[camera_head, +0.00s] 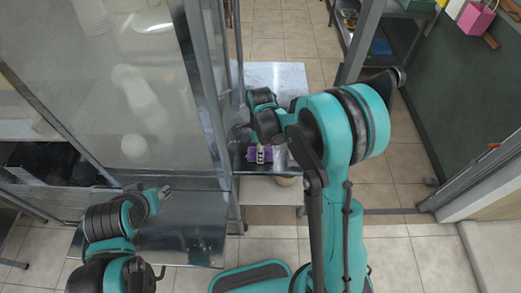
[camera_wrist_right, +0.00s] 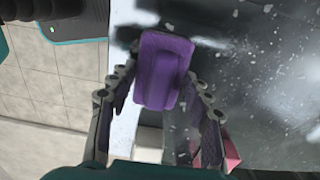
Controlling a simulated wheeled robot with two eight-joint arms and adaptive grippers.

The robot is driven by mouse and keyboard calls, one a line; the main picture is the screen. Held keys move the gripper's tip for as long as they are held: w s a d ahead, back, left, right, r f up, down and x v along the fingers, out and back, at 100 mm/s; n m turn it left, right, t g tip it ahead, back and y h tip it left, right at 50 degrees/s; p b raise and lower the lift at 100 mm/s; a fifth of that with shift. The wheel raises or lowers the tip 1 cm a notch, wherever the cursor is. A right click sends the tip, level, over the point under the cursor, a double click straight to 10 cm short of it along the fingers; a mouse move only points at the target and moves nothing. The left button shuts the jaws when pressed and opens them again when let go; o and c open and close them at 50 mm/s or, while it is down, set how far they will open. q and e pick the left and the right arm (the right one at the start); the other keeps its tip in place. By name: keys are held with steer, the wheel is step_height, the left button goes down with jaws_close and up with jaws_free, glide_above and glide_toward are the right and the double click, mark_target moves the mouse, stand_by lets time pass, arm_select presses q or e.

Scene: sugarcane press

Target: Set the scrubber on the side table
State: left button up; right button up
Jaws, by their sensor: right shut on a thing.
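The purple scrubber (camera_wrist_right: 165,72) is a block held between the two finger linkages of my right gripper (camera_wrist_right: 163,88) in the right wrist view. In the head view the scrubber (camera_head: 252,154) shows as a small purple patch at the end of my right arm, partly covered by the gripper (camera_head: 261,153). It is over a metal-topped table (camera_head: 280,74), which I take as the side table; whether it touches the top I cannot tell. My left gripper (camera_head: 158,193) is over a lower grey metal surface at the left, and its fingers are too small to judge.
A glass-panelled metal frame (camera_head: 190,80) stands just left of the table. A white block (camera_wrist_right: 149,142) and a pink object (camera_wrist_right: 231,152) lie near the right gripper. A shelf with items (camera_head: 380,45) is at the back right. Tiled floor (camera_head: 400,165) is clear at the right.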

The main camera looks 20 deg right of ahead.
steer(key=o, duration=0.7)
steer(key=shift+f, duration=0.2)
steer(key=o, duration=0.4)
steer(key=shift+r, duration=0.15)
steer(key=shift+r, duration=0.3)
step_height(320, 180, up, 11)
steer(key=p, duration=0.3)
steer(key=s+d+r+n+t, duration=0.1)
steer(key=s+r+n+t, duration=0.2)
steer(key=s+n, duration=0.5)
steer(key=s+d+r+n+t, duration=0.2)
steer(key=s+n, duration=0.6)
steer(key=n, duration=0.5)
steer(key=shift+s+r+t, duration=0.2)
steer(key=shift+r+t, duration=0.7)
steer(key=shift+t, duration=0.2)
